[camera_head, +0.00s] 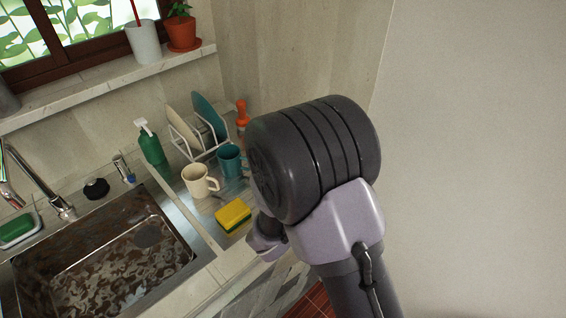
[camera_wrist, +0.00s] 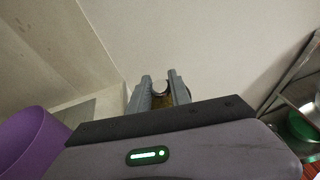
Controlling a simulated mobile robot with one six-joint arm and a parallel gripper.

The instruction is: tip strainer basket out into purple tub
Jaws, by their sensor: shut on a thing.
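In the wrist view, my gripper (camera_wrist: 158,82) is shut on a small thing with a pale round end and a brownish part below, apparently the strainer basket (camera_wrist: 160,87). Most of the basket is hidden between the fingers and behind the gripper body. The purple tub (camera_wrist: 30,140) shows at the left edge of the wrist view, partly cut off, to the left of my gripper. I cannot tell the height of the basket over it. In the head view, my arm hides the gripper, and neither the basket nor the tub can be seen.
A sink (camera_head: 185,245) with murky water is at left. A yellow sponge (camera_head: 233,216), cream mug (camera_head: 198,181), teal mug (camera_head: 230,160), dish rack (camera_head: 203,150) and green bottle (camera_head: 151,146) stand beside and behind it. A green bowl (camera_wrist: 304,127) sits at the wrist view's right.

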